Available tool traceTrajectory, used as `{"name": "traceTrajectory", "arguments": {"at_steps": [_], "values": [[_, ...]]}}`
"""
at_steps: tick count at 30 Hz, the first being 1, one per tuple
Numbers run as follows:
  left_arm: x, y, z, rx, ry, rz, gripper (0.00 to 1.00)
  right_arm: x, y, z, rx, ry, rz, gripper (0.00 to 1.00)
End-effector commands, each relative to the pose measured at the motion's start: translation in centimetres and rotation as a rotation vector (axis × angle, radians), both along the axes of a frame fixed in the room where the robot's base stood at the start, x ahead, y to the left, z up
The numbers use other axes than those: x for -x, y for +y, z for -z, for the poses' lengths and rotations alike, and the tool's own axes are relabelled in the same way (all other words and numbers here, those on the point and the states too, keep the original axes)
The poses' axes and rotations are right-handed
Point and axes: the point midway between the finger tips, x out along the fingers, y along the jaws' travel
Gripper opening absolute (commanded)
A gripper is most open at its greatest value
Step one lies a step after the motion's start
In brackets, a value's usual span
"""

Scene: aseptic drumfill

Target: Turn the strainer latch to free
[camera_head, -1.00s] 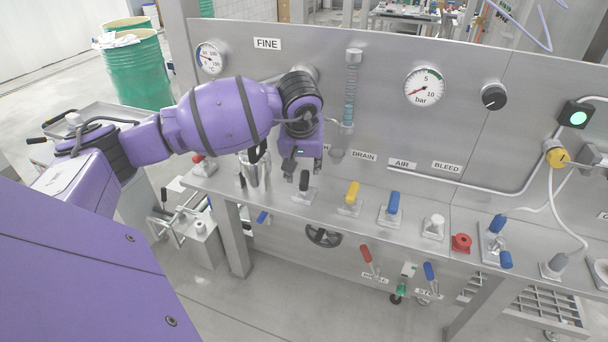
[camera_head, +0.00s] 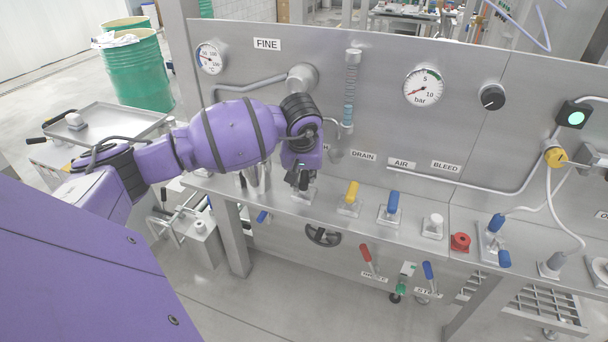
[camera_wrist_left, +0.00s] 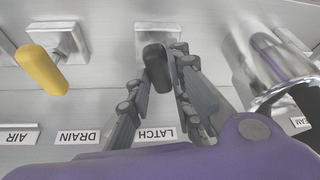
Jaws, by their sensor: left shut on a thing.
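The strainer latch is a short black lever on a pale square plate (camera_head: 303,196) on the steel ledge. In the left wrist view its black handle (camera_wrist_left: 157,66) stands between the fingers, above an upside-down LATCH label (camera_wrist_left: 155,134). My left gripper (camera_head: 302,182) has come down onto the lever and also shows in the left wrist view (camera_wrist_left: 163,72), shut on the handle with a finger on each side. In the head view the fingers and wrist hide most of the handle. My right gripper is in neither view.
A shiny steel cylinder (camera_wrist_left: 285,72) stands close beside the latch. On the other side is a yellow lever (camera_head: 352,191), then a blue lever (camera_head: 393,203). The upright steel panel (camera_head: 265,68) with gauges rises behind the ledge.

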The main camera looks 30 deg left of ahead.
Motion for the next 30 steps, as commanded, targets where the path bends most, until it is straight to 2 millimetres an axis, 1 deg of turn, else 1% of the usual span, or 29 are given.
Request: {"name": "traceTrajectory", "arguments": {"at_steps": [8, 14, 21, 30], "values": [[0.0, 0.0, 0.0, 0.0, 0.0, -0.024, 0.0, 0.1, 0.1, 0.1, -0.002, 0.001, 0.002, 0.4], [-0.1, 0.0, 0.0, -0.002, 0.0, -0.112, 0.0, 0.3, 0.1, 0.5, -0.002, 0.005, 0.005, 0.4], [-0.2, -0.1, 0.0, -0.001, 0.0, -0.309, 0.0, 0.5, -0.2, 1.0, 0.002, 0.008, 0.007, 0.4], [-0.4, -0.3, 0.0, -0.001, 0.001, -0.595, 0.0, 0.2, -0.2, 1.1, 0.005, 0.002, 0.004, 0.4]]}}
